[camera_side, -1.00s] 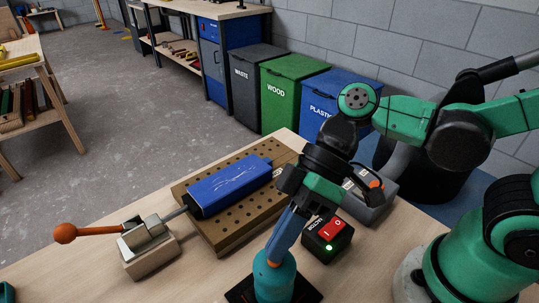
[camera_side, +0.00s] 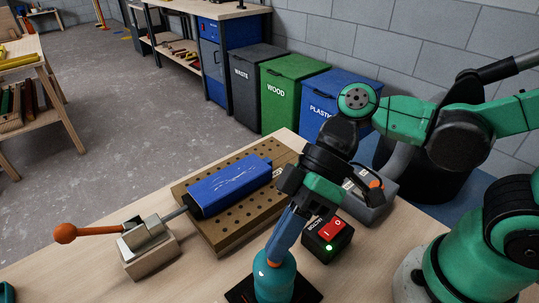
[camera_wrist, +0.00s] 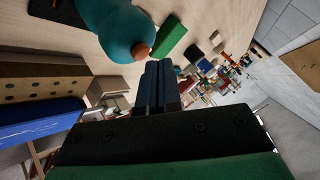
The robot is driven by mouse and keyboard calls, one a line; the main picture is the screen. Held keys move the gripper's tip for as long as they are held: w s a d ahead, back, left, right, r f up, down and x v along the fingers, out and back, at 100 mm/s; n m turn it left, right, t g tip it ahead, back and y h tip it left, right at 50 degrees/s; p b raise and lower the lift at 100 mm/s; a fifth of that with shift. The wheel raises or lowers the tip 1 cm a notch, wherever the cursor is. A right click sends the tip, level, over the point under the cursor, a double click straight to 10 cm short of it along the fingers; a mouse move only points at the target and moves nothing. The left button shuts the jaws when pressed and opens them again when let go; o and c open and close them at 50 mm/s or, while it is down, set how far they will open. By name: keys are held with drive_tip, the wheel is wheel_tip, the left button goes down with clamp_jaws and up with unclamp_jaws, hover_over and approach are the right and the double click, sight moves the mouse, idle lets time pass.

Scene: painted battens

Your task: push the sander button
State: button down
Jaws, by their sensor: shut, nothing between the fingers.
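The sander (camera_side: 274,280) is a teal rounded body standing on a dark base at the front edge of the table. In the wrist view the teal sander (camera_wrist: 118,32) is at the upper left, with an orange-brown button (camera_wrist: 141,51) on its end. My gripper (camera_side: 272,256) is shut and empty, its blue fingers slanting down to the top of the sander. In the wrist view the fingertips (camera_wrist: 160,66) are close beside the button. Whether they touch it I cannot tell. In the side view the fingers hide much of the sander's top.
A black switch box with a red switch (camera_side: 331,228) and lit green lamp is right of the sander. A blue batten (camera_side: 230,186) lies on a perforated board (camera_side: 240,228), with an orange-handled clamp (camera_side: 145,235) at its left end. A grey tool (camera_side: 368,205) lies behind.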

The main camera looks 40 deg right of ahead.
drive_tip(key=shift+r, duration=0.1)
wheel_tip(320, 180, up, 6)
drive_tip(key=shift+f, duration=0.1)
idle(0.6)
